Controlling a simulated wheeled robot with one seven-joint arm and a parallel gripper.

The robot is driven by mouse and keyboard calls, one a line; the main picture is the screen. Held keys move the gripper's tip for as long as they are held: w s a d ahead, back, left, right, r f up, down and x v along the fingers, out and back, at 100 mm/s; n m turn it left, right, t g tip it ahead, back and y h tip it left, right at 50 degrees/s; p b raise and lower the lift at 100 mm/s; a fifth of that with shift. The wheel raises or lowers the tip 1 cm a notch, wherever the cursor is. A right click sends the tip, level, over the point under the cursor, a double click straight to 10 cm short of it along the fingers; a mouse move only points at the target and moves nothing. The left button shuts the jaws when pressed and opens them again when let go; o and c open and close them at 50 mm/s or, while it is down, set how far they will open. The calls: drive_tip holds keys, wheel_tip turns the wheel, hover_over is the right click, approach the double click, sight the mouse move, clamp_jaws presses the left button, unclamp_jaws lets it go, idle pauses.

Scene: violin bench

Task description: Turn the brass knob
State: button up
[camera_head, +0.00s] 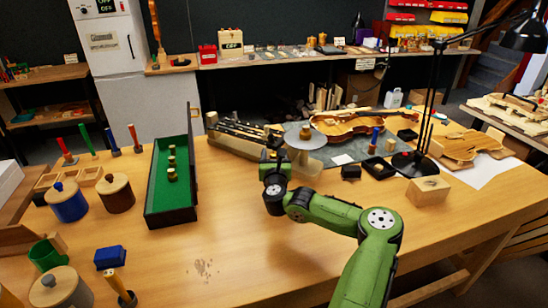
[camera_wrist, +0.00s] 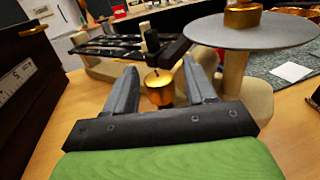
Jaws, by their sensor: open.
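A round brass knob (camera_wrist: 160,88) shows in the wrist view, just past and between my gripper's fingers. My gripper (camera_wrist: 162,70) is open, with one grey finger on each side of the knob. A gap shows on the left; whether the right finger touches the knob I cannot tell. A thin dark post stands above or behind the knob. In the head view my gripper (camera_head: 273,162) is over the middle of the bench, left of a round grey disc (camera_head: 305,143). The knob between the fingers is hidden there by my arm.
A dark rack (camera_head: 240,130) lies behind. A green-lined case (camera_head: 170,199) with an upright lid stands left.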

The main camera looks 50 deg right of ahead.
drive_tip(key=c, duration=0.9)
drive_tip(key=shift+c, duration=0.2)
